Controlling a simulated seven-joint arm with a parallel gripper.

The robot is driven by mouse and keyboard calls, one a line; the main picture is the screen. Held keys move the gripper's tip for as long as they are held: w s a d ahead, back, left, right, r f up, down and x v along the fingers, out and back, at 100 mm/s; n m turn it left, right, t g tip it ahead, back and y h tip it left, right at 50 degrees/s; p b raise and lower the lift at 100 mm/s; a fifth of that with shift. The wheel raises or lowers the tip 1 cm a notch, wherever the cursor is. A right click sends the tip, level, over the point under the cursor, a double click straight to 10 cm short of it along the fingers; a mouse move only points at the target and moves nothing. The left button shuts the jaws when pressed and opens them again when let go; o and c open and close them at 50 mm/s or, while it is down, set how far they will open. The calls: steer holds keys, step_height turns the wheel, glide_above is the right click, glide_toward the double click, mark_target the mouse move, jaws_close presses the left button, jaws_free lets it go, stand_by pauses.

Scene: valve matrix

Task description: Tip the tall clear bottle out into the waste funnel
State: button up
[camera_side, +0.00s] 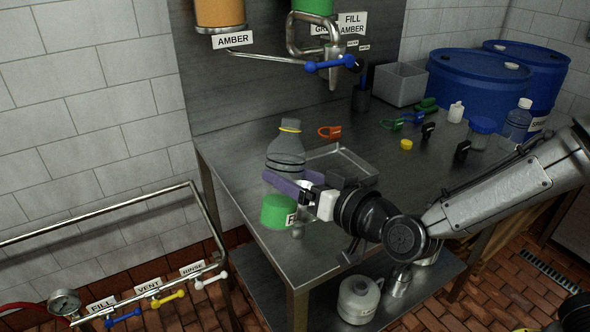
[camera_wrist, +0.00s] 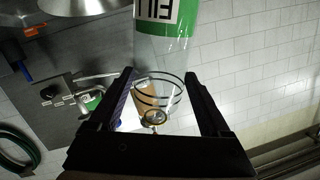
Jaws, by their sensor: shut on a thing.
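The tall clear bottle (camera_side: 286,150) has a grey top, a yellow ring at the neck, dark rings around its body and a green band marked FILL. It stands upright in the side view, at the table's left front. My gripper (camera_side: 283,180) is shut on its body, with purple fingers around it. In the wrist view the bottle (camera_wrist: 168,62) lies between my fingers (camera_wrist: 160,92), its green band at the top of the picture. I cannot tell whether its base touches the table. I cannot surely pick out the waste funnel; a metal cone-shaped piece (camera_wrist: 82,6) shows in the wrist view.
A shallow metal tray (camera_side: 352,160) lies just behind my gripper. Orange and green clamps, a yellow cap (camera_side: 406,144) and small bottles lie further right. Blue drums (camera_side: 480,85) stand at the back. A pipe rail (camera_side: 100,218) with valves runs at left.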

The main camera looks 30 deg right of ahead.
mark_target(289, 142)
steer(key=shift+f+m+g, duration=0.15)
steer(key=shift+m+g, duration=0.25)
steer(key=shift+m, duration=0.3)
steer(key=m+g, duration=0.1)
steer(key=s+a+r+m+y, duration=0.1)
steer(key=a+m+g+y, duration=0.1)
steer(key=shift+s+r+m+g, duration=0.15)
steer(key=shift+r+m+g, duration=0.15)
steer(key=shift+m, duration=0.1)
steer(key=shift+r+m+g+y, duration=0.45)
steer(key=shift+r+m, duration=0.35)
steer(key=shift+r, duration=0.1)
steer(key=shift+r+m+g+y, duration=0.45)
steer(key=shift+r+m, duration=0.35)
steer(key=shift+r, duration=0.1)
steer(key=shift+d+r+m+g+y, duration=0.15)
steer(key=shift+r+m+g+y, duration=0.25)
steer(key=shift+r, duration=0.3)
steer(key=shift+d+r+m+g+y, duration=0.2)
steer(key=shift+r+m+y, duration=0.25)
steer(key=shift+r, duration=0.25)
steer(key=shift+w, duration=0.2)
